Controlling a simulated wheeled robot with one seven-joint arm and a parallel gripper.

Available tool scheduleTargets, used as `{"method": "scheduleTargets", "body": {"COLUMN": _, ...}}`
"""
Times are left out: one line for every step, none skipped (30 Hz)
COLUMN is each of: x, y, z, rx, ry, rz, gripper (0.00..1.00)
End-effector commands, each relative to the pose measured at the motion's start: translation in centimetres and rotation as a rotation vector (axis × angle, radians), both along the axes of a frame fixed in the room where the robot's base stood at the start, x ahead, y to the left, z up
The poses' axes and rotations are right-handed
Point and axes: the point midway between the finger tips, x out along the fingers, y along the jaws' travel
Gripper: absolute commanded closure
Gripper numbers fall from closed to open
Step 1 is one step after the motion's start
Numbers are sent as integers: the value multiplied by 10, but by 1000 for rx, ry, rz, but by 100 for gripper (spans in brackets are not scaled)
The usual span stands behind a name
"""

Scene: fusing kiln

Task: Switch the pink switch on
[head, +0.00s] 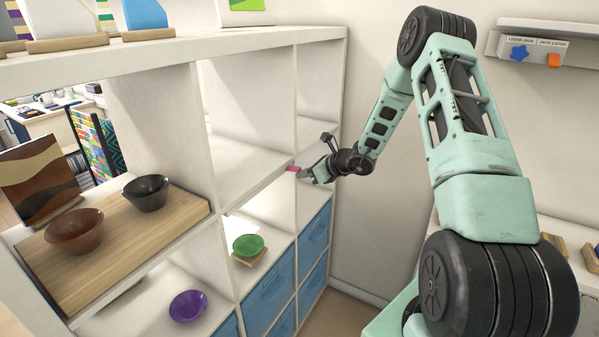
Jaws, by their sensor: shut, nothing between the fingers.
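The pink switch (293,169) is a small pink block on the front edge of the white shelf unit, where a middle shelf board meets an upright. My gripper (302,174) is shut and empty. Its tips are right beside the pink switch, on its right side, and seem to touch it or nearly so; I cannot tell which. The switch's on or off position is too small to read.
The white shelf unit (180,50) fills the left and middle. It holds a brown bowl (75,238), a black bowl (147,196), a green bowl (248,245), a purple bowl (188,306) and blue drawers (268,300). A small wall shelf (570,50) hangs at the upper right.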

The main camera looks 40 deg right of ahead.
Motion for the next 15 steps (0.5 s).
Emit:
{"method": "scheduleTargets", "body": {"x": 1, "y": 1, "z": 10, "rx": -17, "ry": 38, "rz": 3, "gripper": 100}}
{"method": "scheduleTargets", "body": {"x": 1, "y": 1, "z": 12, "rx": -26, "ry": 62, "rz": 3, "gripper": 100}}
{"method": "scheduleTargets", "body": {"x": 1, "y": 1, "z": 14, "rx": -38, "ry": 93, "rz": 3, "gripper": 100}}
{"method": "scheduleTargets", "body": {"x": 1, "y": 1, "z": 15, "rx": -46, "ry": 114, "rz": 4, "gripper": 100}}
{"method": "scheduleTargets", "body": {"x": 2, "y": 1, "z": 16, "rx": -55, "ry": 136, "rz": 3, "gripper": 100}}
{"method": "scheduleTargets", "body": {"x": 2, "y": 1, "z": 17, "rx": -64, "ry": 163, "rz": 4, "gripper": 100}}
{"method": "scheduleTargets", "body": {"x": 0, "y": 1, "z": 10, "rx": -57, "ry": 160, "rz": 1, "gripper": 100}}
{"method": "scheduleTargets", "body": {"x": 0, "y": 1, "z": 9, "rx": -56, "ry": 158, "rz": 0, "gripper": 100}}
{"method": "scheduleTargets", "body": {"x": 0, "y": 1, "z": 9, "rx": -55, "ry": 158, "rz": 0, "gripper": 100}}
{"method": "scheduleTargets", "body": {"x": 0, "y": 1, "z": 9, "rx": -55, "ry": 157, "rz": 0, "gripper": 100}}
{"method": "scheduleTargets", "body": {"x": 0, "y": 1, "z": 9, "rx": -55, "ry": 157, "rz": 0, "gripper": 100}}
{"method": "scheduleTargets", "body": {"x": 0, "y": 1, "z": 9, "rx": -55, "ry": 156, "rz": 0, "gripper": 100}}
{"method": "scheduleTargets", "body": {"x": 0, "y": 1, "z": 10, "rx": -55, "ry": 156, "rz": 0, "gripper": 100}}
{"method": "scheduleTargets", "body": {"x": 0, "y": 1, "z": 10, "rx": -56, "ry": 155, "rz": 1, "gripper": 100}}
{"method": "scheduleTargets", "body": {"x": 1, "y": 1, "z": 11, "rx": -55, "ry": 154, "rz": 1, "gripper": 100}}
